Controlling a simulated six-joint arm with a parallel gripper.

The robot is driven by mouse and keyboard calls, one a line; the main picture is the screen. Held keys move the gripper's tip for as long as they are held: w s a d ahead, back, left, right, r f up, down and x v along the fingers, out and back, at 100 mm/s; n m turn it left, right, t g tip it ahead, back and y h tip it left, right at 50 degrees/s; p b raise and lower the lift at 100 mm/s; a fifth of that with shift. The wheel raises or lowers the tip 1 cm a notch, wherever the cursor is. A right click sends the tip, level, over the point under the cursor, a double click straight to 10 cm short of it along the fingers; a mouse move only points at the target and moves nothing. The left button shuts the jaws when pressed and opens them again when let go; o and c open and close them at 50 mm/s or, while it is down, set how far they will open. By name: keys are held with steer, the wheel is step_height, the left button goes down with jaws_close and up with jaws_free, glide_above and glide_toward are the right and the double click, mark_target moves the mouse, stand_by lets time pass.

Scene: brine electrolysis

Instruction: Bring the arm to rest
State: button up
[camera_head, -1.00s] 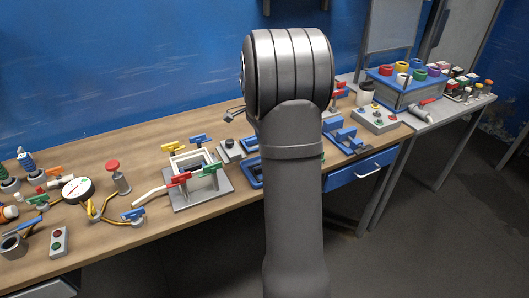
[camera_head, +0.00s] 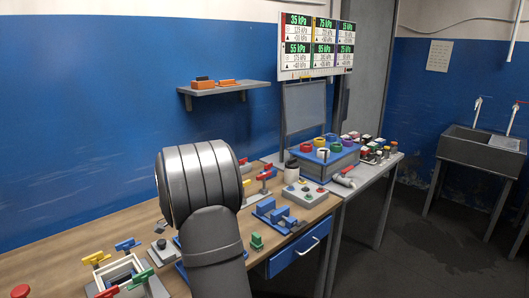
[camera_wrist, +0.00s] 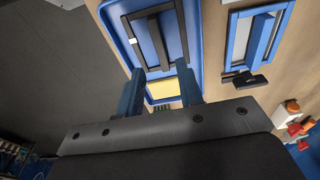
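My gripper (camera_wrist: 160,72) shows in the wrist view with its two blue fingers spread apart. Nothing is held between them. The fingers reach over a blue tray (camera_wrist: 198,30) that holds a black-edged frame (camera_wrist: 151,38). A yellow patch (camera_wrist: 163,91) shows in the gap between the fingers. I cannot tell whether the fingertips touch the tray. In the head view my arm's grey links stand in front of the bench and hide the gripper and part of the tray.
The wooden bench (camera_head: 64,264) carries a white frame fixture (camera_head: 121,272) with coloured clamps, a button box (camera_head: 306,193) and blue holders (camera_head: 275,215). A green block (camera_head: 257,241) stands near the front edge. A blue drawer (camera_head: 297,254) sits below. Open floor lies at right.

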steer(key=f, duration=0.7)
steer(key=shift+w+d, duration=0.25)
steer(key=shift+d, duration=0.05)
step_height(320, 180, up, 3)
steer(key=shift+r, duration=0.8)
